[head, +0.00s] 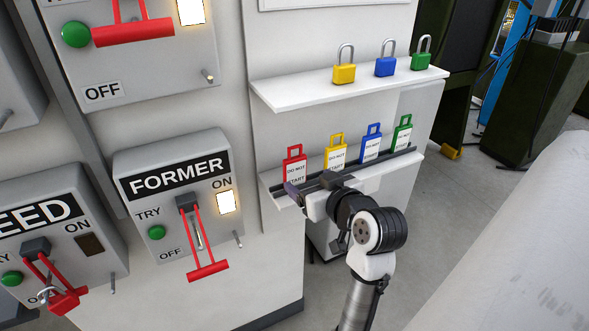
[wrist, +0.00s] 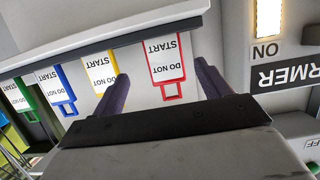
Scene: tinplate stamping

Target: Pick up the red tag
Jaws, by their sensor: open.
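The red tag (head: 294,163) stands upright at the left end of the lower shelf, with a white "DO NOT START" label and a loop on top. In the wrist view the red tag (wrist: 167,68) appears upside down, between the two fingers. My gripper (head: 292,190) is at the shelf's left end, in front of the tag's lower part. In the wrist view my gripper (wrist: 163,85) is open, one finger on each side of the red tag. I cannot tell whether either finger touches it.
Yellow (head: 336,151), blue (head: 371,143) and green (head: 402,134) tags stand to the right on the lower shelf (head: 408,166). The upper shelf (head: 300,96) holds yellow, blue and green padlocks. The FORMER switch box (head: 140,207) is on the wall at left.

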